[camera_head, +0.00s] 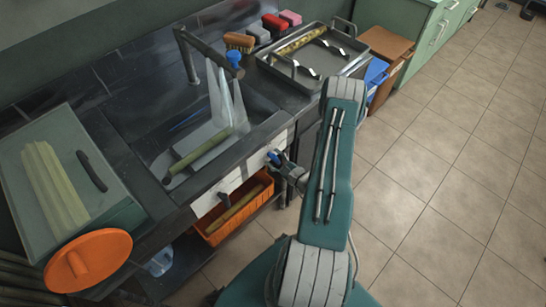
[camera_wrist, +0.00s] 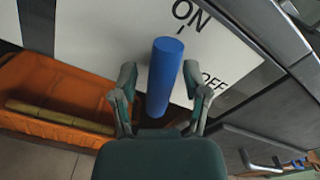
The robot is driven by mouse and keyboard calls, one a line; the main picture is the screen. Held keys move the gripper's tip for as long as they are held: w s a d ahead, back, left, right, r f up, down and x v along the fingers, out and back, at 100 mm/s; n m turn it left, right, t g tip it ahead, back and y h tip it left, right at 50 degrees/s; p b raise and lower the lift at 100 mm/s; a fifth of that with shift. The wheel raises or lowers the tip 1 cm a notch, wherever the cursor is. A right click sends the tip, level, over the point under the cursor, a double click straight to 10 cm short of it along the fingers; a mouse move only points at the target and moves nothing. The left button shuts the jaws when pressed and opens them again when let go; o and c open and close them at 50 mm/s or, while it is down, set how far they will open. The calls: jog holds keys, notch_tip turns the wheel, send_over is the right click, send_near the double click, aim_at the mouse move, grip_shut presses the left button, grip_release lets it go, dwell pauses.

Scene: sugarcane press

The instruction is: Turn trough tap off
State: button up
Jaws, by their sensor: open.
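A blue cylindrical tap handle (camera_wrist: 166,70) stands out from a white panel marked ON and OFF in the wrist view. My gripper (camera_wrist: 161,88) is open, with one finger on each side of the handle; I cannot tell if either touches it. The handle's blue end also shows in the head view (camera_head: 273,158), beside my gripper (camera_head: 284,166) at the front of the counter. A dark spout (camera_head: 188,55) with a blue knob (camera_head: 235,58) rises over the trough (camera_head: 250,115). Pale translucent streams, apparently water (camera_head: 221,98), come down into the trough.
An orange crate (camera_head: 260,187) holding a cane piece sits below the panel. A tray (camera_head: 262,58) with lids and a cane, a brush (camera_head: 240,41) and coloured blocks stand behind. Tiled floor is open right.

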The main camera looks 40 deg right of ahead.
jog(key=shift+w, duration=0.35)
grip_shut()
jog(key=shift+n, duration=0.3)
jog(key=n, duration=0.6)
jog(key=shift+a, duration=0.1)
jog(key=n, duration=0.6)
jog(key=shift+s+f+n, duration=0.1)
jog(key=shift+f+n, duration=0.1)
jog(key=shift+n, duration=0.2)
jog(key=shift+a, duration=0.1)
